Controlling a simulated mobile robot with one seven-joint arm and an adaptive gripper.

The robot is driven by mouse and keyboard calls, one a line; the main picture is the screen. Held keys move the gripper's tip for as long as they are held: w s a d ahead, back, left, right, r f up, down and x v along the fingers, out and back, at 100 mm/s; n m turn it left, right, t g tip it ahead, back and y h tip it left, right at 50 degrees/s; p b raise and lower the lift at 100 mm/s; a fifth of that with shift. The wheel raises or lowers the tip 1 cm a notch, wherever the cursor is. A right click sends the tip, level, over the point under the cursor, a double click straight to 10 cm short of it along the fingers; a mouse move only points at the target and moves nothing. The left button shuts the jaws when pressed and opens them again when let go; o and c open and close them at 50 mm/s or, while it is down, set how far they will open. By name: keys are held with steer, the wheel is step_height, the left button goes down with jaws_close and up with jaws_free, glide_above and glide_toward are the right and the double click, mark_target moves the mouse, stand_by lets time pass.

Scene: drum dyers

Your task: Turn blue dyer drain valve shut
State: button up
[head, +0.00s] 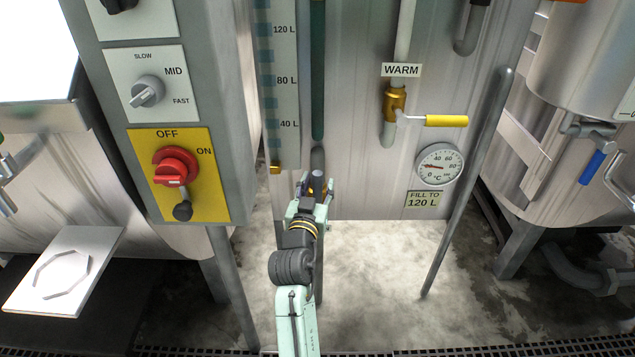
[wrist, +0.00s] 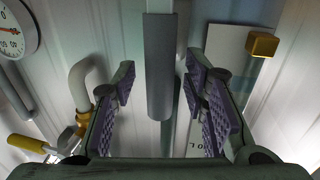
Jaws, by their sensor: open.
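My gripper (head: 314,190) is open in front of the lower middle of a steel dyer (head: 350,190). In the wrist view its two ridged finger pads (wrist: 160,88) stand apart on either side of a grey cylinder (wrist: 158,70) at the end of a paler upright rod. A gap shows on both sides of the cylinder, so the pads do not touch it. In the head view a small brass-coloured piece (head: 318,184) shows between the fingers, mostly hidden by my gripper. I cannot tell for sure which part is the blue dyer's drain valve.
A brass WARM valve (head: 395,103) with a yellow lever and a temperature dial (head: 439,166) are on the steel front. A control box (head: 181,175) with a red switch stands left. A slanted grey pole (head: 466,180) and a blue-handled valve (head: 592,166) are at the right.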

steer(key=shift+w, duration=0.3)
steer(key=shift+c, duration=0.5)
jaws_close()
